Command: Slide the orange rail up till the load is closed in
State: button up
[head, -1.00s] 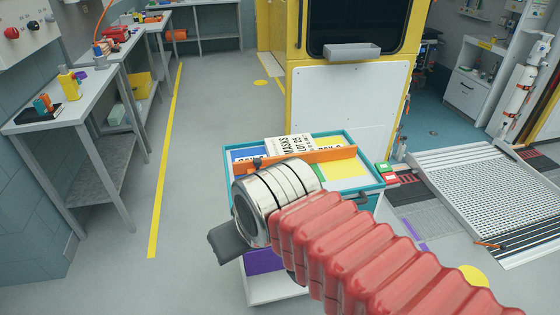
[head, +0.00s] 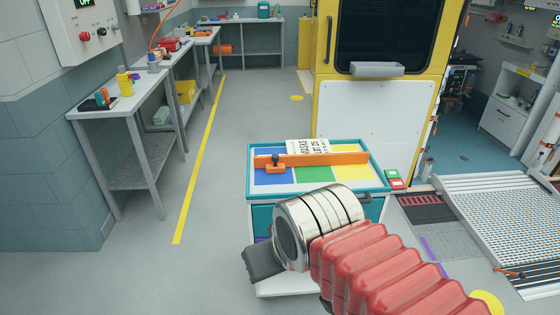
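The orange rail (head: 335,159) lies across the tray-like top of a teal-rimmed cart (head: 383,186). A black knob (head: 275,159) on a small orange block stands at its left end. The load is a white box (head: 308,147) with black lettering, "MASKS" among it. It stands just behind the rail, between the rail and the far rim; any gap is too small to tell. My gripper (head: 262,262) shows only as a dark grey part beyond my metal wrist, in front of the cart and apart from the rail. Its fingertips are hidden or unclear.
The cart top has blue (head: 272,178), green (head: 313,174) and yellow panels in front of the rail. A yellow-framed vehicle door (head: 376,125) is behind the cart. A ramp (head: 500,215) lies at right. Benches (head: 125,102) line the left wall; the floor between is clear.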

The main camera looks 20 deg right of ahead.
aim_at(274, 163)
jog(key=z, duration=0.35)
jog(key=i, duration=1.2)
